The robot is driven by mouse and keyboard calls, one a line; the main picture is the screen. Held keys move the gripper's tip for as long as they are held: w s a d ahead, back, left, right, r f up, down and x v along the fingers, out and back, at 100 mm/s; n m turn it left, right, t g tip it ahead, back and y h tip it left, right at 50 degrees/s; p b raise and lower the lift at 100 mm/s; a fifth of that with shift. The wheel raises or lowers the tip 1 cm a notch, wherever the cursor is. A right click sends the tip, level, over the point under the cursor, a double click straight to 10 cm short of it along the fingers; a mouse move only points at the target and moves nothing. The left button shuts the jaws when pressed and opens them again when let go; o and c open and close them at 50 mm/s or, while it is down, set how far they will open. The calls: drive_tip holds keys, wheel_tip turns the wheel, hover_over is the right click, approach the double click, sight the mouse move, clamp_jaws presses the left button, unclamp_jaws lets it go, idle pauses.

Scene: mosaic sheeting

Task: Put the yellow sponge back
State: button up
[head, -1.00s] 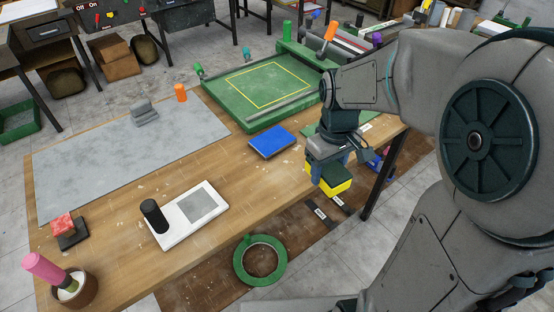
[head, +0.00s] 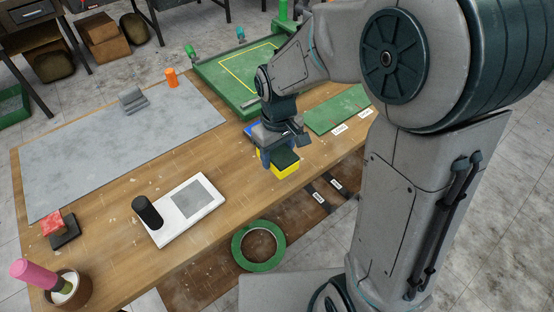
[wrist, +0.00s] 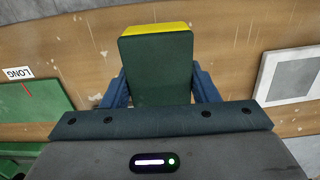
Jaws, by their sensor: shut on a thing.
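The yellow sponge (head: 284,171) is a block with a yellow layer and a dark green face. My gripper (head: 279,160) is shut on it and holds it near the front edge of the wooden table (head: 120,240); its exact height is hard to tell. In the wrist view the sponge (wrist: 156,70) sits between the two blue fingers of my gripper (wrist: 160,88), its green face toward the camera and a yellow strip at the far side. A blue flat thing (head: 249,128) lies on the table, mostly hidden behind my gripper.
A green tray (head: 215,90) is behind. A green ring (head: 240,260) is below the front edge.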

drive_tip(key=shift+f, duration=2.05)
drive_tip(key=shift+a+f, duration=0.1)
drive_tip(key=shift+f, duration=0.15)
drive_tip(key=o, duration=1)
drive_tip(key=shift+c, duration=0.2)
